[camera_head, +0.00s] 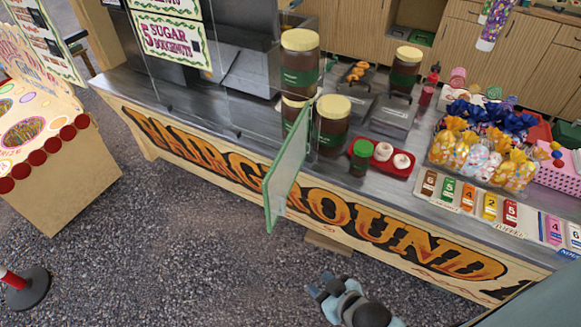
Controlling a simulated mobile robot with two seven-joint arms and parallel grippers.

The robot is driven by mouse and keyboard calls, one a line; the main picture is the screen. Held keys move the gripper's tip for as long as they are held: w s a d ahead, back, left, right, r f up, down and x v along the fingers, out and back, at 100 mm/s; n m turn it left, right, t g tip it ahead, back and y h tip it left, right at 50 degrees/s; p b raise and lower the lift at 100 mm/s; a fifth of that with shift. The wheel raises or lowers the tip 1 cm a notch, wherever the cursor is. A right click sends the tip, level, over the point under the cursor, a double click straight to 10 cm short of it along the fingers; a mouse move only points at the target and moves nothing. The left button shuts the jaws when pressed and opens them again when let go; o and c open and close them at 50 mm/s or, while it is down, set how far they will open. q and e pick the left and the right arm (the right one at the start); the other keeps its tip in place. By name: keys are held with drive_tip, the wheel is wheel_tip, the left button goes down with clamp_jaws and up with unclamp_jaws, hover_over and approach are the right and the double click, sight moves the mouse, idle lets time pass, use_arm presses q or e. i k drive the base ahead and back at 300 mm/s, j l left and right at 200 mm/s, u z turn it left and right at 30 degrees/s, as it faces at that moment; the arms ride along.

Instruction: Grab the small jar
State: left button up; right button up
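The small jar (361,157) has a green lid and dark contents. It stands upright on the metal counter, at the left end of a red tray (397,168) with two white doughnut-like rings. Larger brown jars with cream lids (332,127) stand just left of it and behind it. My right gripper (319,284) is low in front of the counter, over the gravel, well below and apart from the small jar. Its two fingertips look apart, with nothing between them. My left gripper is not in view.
A clear glass panel (288,165) juts out at the counter front, left of the small jar. Bagged sweets (480,160) and numbered price cards (468,198) fill the right side. A game stall (75,190) stands at left. The gravel (200,255) in front is clear.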

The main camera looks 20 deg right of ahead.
sight(358, 165)
drive_tip(key=l+z, duration=0.1)
drive_tip(key=z, duration=1.15)
